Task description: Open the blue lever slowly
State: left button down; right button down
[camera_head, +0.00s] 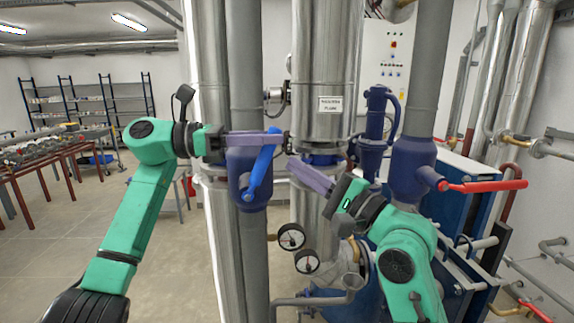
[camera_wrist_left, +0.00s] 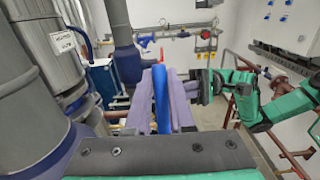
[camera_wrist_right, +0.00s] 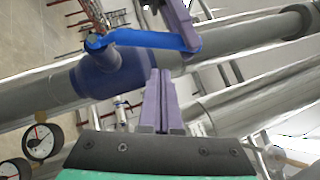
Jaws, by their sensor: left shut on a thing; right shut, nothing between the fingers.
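The blue lever (camera_head: 261,172) sits on the front of a dark blue valve body (camera_head: 236,163) on a vertical grey pipe. It slants up and to the right from its pivot. My left gripper (camera_head: 278,138) is shut on the lever's upper, free end. The left wrist view shows the lever (camera_wrist_left: 161,98) between the purple fingers (camera_wrist_left: 166,80). In the right wrist view the lever (camera_wrist_right: 150,39) runs from its pivot to the left fingers. My right gripper (camera_head: 295,165) is shut and empty, just right of the lever and apart from it; its fingers (camera_wrist_right: 160,78) are together.
A red lever (camera_head: 485,186) sticks out right from another blue valve (camera_head: 412,165). Two gauges (camera_head: 291,237) hang below the right gripper. A shiny metal column (camera_head: 325,75) stands behind the grippers. Racks (camera_head: 85,97) and a long table (camera_head: 45,160) are far left, with open floor before them.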

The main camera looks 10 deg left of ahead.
aim_at(260, 166)
pick_arm(q)
jog(key=shift+r, duration=0.25)
pick_arm(e)
jog(key=shift+s+a+r, duration=0.2)
jog(key=shift+a+r, duration=0.1)
jog(key=shift+a, duration=0.3)
jog(key=shift+s+a+r, duration=0.2)
jog(key=shift+a+r, duration=0.1)
jog(key=shift+a, duration=0.3)
